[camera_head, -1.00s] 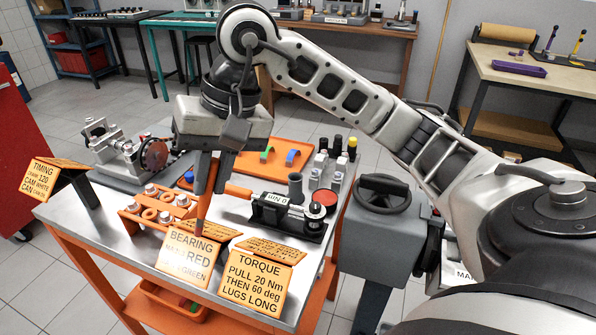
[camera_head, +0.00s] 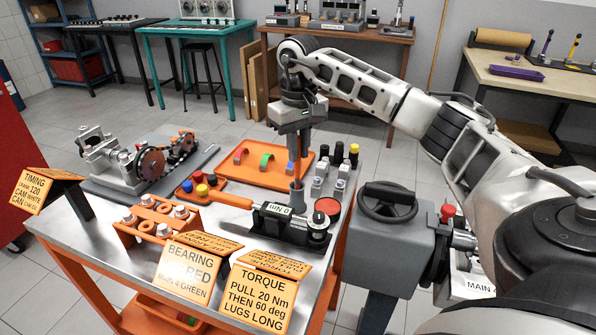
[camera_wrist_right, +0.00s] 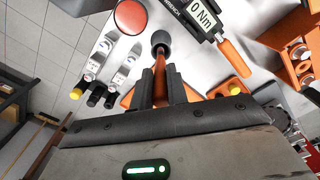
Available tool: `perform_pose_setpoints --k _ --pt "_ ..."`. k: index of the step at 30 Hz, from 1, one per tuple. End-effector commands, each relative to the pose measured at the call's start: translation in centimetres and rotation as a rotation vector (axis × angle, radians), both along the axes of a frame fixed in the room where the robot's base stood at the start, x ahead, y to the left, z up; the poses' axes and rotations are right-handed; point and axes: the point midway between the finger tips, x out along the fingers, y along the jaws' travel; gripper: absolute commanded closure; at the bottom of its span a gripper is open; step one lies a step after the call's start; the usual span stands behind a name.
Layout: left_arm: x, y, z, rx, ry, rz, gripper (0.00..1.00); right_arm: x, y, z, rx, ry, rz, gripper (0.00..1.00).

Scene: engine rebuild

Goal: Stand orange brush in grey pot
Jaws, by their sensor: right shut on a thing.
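My right gripper (camera_head: 298,158) is shut on the orange brush and points down over the work table (camera_head: 215,232). In the right wrist view the brush (camera_wrist_right: 174,84) shows as an orange-brown shaft between the fingers. The small grey pot (camera_head: 297,194) stands on the table behind the torque wrench; it also shows in the right wrist view (camera_wrist_right: 161,40). The brush's lower end lines up with the pot's mouth. I cannot tell whether that end is inside or just above it. My left gripper is not in view.
The torque wrench (camera_head: 275,213) lies in front of the pot. An orange tray (camera_head: 228,172) with coloured bearing shells lies behind it. Sign cards (camera_head: 262,298) line the front edge.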

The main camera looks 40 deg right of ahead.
Motion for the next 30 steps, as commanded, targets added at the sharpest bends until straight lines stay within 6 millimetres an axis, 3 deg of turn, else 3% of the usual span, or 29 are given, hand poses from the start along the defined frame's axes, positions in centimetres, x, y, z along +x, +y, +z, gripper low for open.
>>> perform_pose_setpoints --k 12,23,24,26,30 --pt "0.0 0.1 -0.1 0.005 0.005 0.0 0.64 0.0 0.0 -4.5 0.001 0.001 0.0 1.0" --pt "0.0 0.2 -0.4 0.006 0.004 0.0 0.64 0.0 0.1 -5.1 0.001 -0.002 0.0 1.0" --pt "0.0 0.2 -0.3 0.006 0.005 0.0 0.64 0.0 0.1 -5.0 0.001 -0.002 0.0 0.79" --pt "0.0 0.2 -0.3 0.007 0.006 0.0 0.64 0.0 0.1 -5.0 0.001 -0.002 0.0 0.63" --pt "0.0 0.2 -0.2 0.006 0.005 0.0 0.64 0.0 0.1 -5.0 0.001 -0.002 -0.001 0.63"
